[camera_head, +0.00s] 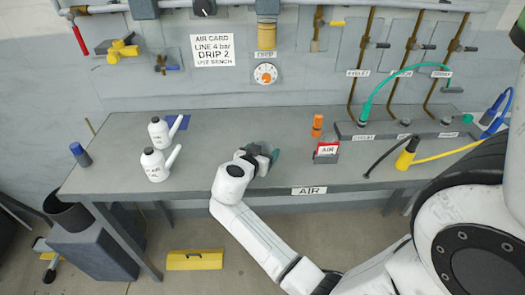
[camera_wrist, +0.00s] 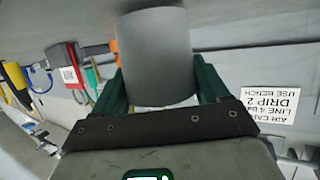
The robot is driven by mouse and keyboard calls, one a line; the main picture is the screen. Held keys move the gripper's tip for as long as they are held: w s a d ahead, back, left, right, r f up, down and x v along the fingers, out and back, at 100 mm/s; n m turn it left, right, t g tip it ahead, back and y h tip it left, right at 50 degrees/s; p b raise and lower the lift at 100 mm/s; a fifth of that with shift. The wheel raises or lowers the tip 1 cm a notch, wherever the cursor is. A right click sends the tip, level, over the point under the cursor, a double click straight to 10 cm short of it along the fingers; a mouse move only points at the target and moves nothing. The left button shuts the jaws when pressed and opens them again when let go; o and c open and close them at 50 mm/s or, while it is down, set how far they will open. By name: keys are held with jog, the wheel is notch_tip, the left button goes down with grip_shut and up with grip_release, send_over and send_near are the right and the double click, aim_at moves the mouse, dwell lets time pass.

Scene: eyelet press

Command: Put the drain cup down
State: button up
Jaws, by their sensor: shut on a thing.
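The drain cup (camera_wrist: 155,55) is a plain grey cylinder in the wrist view, held between the two green fingers of my gripper (camera_wrist: 158,84). My gripper is shut on its sides. In the head view my gripper (camera_head: 268,157) is over the middle of the grey bench (camera_head: 225,128), near its front half. The cup is not clearly visible there, hidden by my wrist and fingers. I cannot tell whether the cup's base touches the bench top.
Two white spouted bottles (camera_head: 155,167) (camera_head: 158,133) stand at the bench's left. The bench around my gripper is mostly clear. A DRIP fitting (camera_head: 267,35) hangs on the wall.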

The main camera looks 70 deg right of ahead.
jog(key=shift+f, duration=0.3)
jog(key=shift+f, duration=0.15)
jog(key=o, duration=1.1)
jog(key=shift+c, duration=0.2)
